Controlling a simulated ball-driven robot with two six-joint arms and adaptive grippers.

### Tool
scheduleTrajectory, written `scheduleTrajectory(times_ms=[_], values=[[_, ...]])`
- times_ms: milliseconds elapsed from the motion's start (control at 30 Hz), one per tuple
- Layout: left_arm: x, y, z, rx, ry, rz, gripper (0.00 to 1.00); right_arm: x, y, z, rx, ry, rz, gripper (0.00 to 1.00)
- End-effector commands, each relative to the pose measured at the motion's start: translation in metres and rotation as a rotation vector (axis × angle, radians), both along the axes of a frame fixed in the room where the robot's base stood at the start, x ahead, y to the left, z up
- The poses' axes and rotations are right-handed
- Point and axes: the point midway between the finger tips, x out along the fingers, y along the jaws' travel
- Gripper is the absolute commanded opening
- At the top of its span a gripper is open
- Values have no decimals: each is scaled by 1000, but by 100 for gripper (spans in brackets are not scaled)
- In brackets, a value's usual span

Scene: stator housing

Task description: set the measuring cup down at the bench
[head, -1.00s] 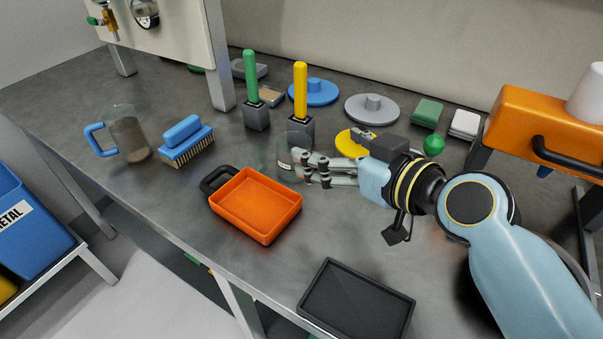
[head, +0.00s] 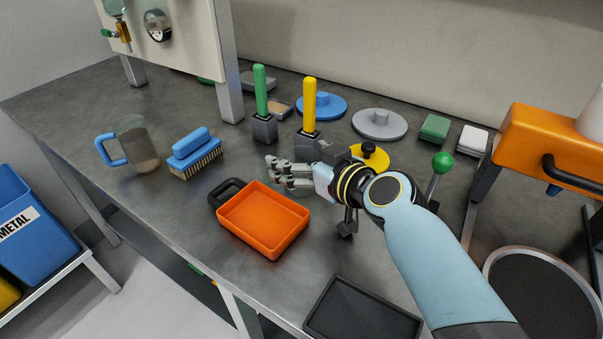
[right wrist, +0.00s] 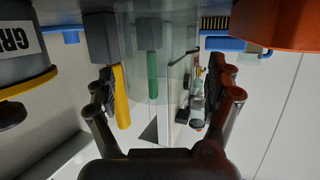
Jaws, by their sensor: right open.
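My right gripper (head: 276,172) is low over the bench (head: 85,112), just behind the orange tray (head: 262,220). Its fingers are spread apart; they also show in the right wrist view (right wrist: 162,90). A clear, see-through wall, seemingly the measuring cup (right wrist: 150,65), stands between the fingers in that view. In the head view it is barely visible behind the fingers. I cannot tell whether the fingers touch it. A clear jug with a blue handle (head: 136,148) stands upright at the left of the bench. My left gripper is not in view.
A blue brush (head: 192,150) lies left of the gripper. Green-handled (head: 260,90) and yellow-handled (head: 309,105) tools stand behind it. A jar with a yellow lid (head: 368,157) is close behind the wrist. A black tray (head: 362,312) lies near the front edge.

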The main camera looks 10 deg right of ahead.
Motion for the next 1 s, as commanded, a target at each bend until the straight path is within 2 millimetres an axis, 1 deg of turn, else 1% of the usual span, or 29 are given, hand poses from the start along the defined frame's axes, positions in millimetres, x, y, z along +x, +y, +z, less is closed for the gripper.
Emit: scheduleTrajectory(times_ms=[133,167,600,633,667,867,1000], values=[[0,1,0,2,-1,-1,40,0,0,0,0,0,0,87],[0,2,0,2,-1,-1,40,0,0,0,0,0,0,85],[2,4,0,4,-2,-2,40,0,0,0,1,0,0,28],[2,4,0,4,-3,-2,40,0,0,0,1,-1,0,28],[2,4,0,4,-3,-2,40,0,0,0,1,-1,0,23],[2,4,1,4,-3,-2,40,0,0,1,1,-1,0,22],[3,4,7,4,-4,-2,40,0,0,9,2,-1,0,22]])
